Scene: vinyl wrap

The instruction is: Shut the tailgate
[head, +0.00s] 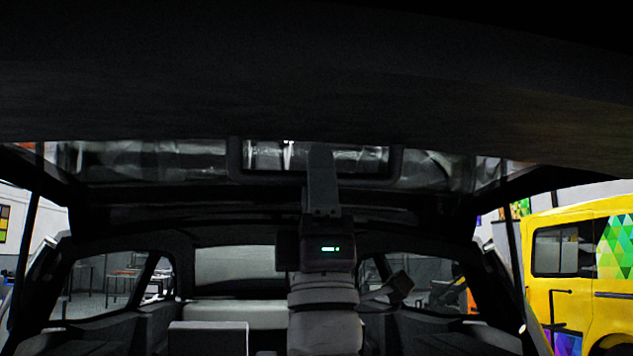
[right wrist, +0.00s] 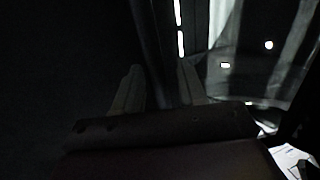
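The raised tailgate (head: 300,75) is a broad dark panel across the top of the head view, above the open rear of the vehicle. My right gripper (head: 321,165) points up in front of the opening. Its upper end meets the tailgate's lower edge in the picture; contact is unclear. In the right wrist view, the right gripper (right wrist: 159,66) has its two pale fingers apart, with a dark edge, likely the tailgate's (right wrist: 152,35), running between them. Whether the fingers touch it is too dark to tell. My left gripper is not in view.
Thin struts stand at both sides of the opening. A yellow van (head: 575,260) stands at the right. Workshop tables show through the left window.

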